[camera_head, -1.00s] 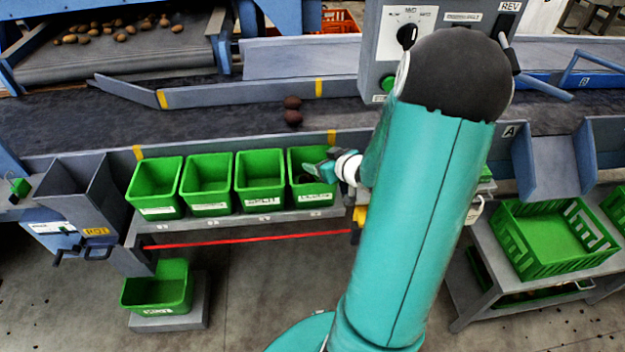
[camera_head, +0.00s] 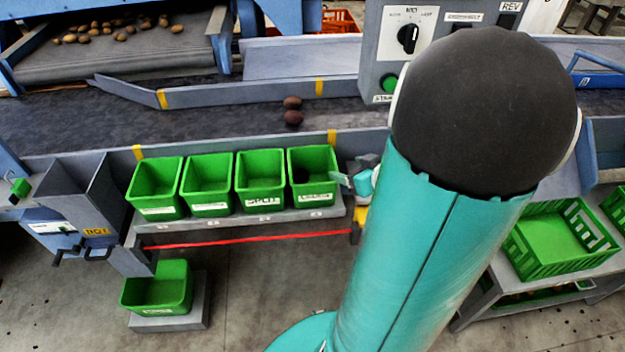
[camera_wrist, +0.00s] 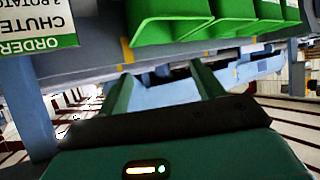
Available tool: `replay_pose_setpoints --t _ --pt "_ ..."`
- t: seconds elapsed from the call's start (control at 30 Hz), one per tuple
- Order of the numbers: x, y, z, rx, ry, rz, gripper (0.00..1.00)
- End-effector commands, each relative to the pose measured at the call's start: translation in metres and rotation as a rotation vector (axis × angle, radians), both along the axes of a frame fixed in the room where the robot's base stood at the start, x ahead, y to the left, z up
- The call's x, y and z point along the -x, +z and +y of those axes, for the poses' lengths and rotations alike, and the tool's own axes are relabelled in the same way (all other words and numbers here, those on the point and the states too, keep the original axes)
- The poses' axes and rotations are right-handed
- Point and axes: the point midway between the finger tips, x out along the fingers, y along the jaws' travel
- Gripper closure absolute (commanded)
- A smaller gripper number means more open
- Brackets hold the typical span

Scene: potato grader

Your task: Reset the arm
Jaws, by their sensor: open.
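My gripper (camera_head: 343,179) shows in the head view just right of the rightmost green bin (camera_head: 313,160) in the row, partly hidden by my teal arm. In the wrist view my gripper (camera_wrist: 160,92) has its two green fingers spread apart, with nothing between them. My arm stands raised and covers the right middle of the head view. A dark object lies inside the rightmost bin.
Several green bins stand on a grey shelf (camera_head: 240,224). A control box (camera_head: 405,45) and a green crate (camera_head: 560,240) flank my arm. A lone bin (camera_head: 158,290) stands low at left.

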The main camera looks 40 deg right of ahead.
Motion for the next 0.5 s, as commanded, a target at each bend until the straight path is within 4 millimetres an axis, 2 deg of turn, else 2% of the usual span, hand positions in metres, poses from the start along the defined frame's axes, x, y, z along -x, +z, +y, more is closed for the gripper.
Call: replay_pose_setpoints --t 0.13,0.5 --pt "0.0075 0.0041 0.0006 0.0 -0.001 0.0 0.33" --pt "0.0077 0.004 0.0007 -0.001 0.0 0.001 0.33"
